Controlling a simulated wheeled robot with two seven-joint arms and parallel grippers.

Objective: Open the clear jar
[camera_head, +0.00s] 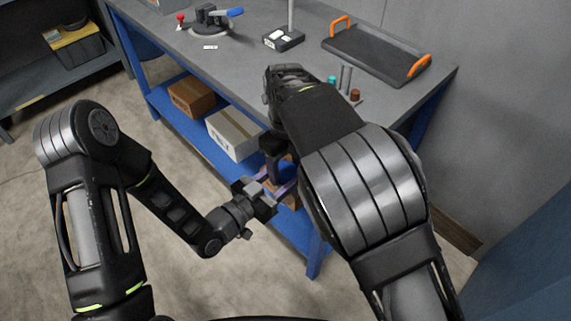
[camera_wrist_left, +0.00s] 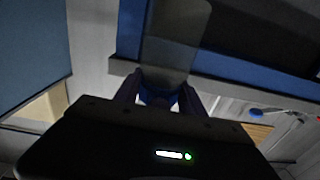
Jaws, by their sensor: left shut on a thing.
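My left gripper (camera_head: 278,182) is in front of the workbench, over its lower shelf, with its fingers pointing right. In the left wrist view its two fingers (camera_wrist_left: 160,93) are shut on a see-through, greyish body, which I take for the clear jar (camera_wrist_left: 178,35). Something blue shows between the fingers at its near end. In the head view the jar is mostly hidden and I cannot make out its lid. My right arm bends over the bench edge and comes down beside the left fingers. A dark part of my right gripper (camera_head: 274,147) shows there, but its fingertips are hidden.
The grey bench (camera_head: 250,65) holds a tray with orange handles (camera_head: 375,55), a blue-handled clamp (camera_head: 212,20), a small black stand (camera_head: 283,39) and several small cylinders (camera_head: 346,79). A brown box (camera_head: 191,96) and a white box (camera_head: 233,134) stand on the blue lower shelf.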

